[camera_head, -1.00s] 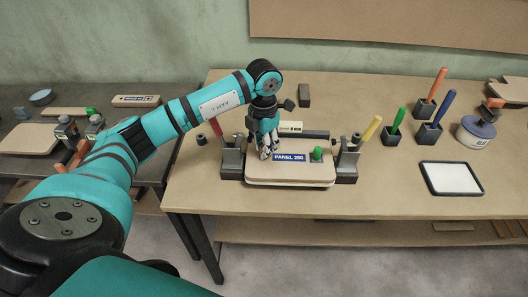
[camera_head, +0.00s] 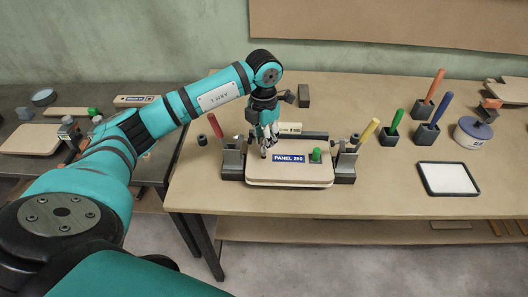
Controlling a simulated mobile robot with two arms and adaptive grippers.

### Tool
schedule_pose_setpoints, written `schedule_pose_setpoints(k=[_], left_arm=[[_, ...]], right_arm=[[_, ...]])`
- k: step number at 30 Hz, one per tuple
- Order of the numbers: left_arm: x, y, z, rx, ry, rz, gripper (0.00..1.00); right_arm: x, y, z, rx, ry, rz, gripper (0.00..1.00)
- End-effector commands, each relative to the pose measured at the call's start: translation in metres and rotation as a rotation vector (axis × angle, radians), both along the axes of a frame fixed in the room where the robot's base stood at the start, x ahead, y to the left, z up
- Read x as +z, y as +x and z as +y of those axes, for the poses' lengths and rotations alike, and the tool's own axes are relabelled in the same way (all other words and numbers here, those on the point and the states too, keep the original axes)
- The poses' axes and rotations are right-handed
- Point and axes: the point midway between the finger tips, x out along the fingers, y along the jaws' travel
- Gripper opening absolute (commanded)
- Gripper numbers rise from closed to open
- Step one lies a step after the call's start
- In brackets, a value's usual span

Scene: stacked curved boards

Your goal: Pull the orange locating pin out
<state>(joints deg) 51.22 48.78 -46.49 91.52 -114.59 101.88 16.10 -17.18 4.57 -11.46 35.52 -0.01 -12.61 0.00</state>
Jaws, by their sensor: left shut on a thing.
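My left gripper (camera_head: 265,148) is over the left part of the stacked curved boards (camera_head: 290,177), beside the blue PANEL label (camera_head: 289,159). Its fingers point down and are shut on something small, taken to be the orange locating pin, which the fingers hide. I cannot tell whether the pin's lower end is clear of the board. A green pin (camera_head: 316,155) stands upright at the board's right. My right gripper is not in view.
Clamps with a red handle (camera_head: 215,127) and a yellow handle (camera_head: 369,130) flank the boards. Block holders with green, orange and blue handles (camera_head: 444,105), a lidded tub (camera_head: 473,134) and a white-topped tray (camera_head: 448,178) stand right. The table front is clear.

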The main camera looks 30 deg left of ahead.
Motion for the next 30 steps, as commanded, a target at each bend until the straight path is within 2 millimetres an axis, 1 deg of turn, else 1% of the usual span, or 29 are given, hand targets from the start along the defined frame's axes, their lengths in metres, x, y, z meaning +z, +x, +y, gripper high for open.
schedule_pose_setpoints(k=[3, 16, 30], left_arm=[[0.005, 0.000, 0.000, 0.000, 0.000, 0.000, 0.00], [0.008, 0.000, 0.000, 0.000, 0.000, 0.000, 0.00], [0.043, 0.000, 0.000, 0.000, 0.001, 0.000, 0.00]], right_arm=[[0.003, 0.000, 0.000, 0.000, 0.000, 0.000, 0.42], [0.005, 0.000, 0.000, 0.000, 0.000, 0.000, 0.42], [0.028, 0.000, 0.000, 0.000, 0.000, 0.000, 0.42]])
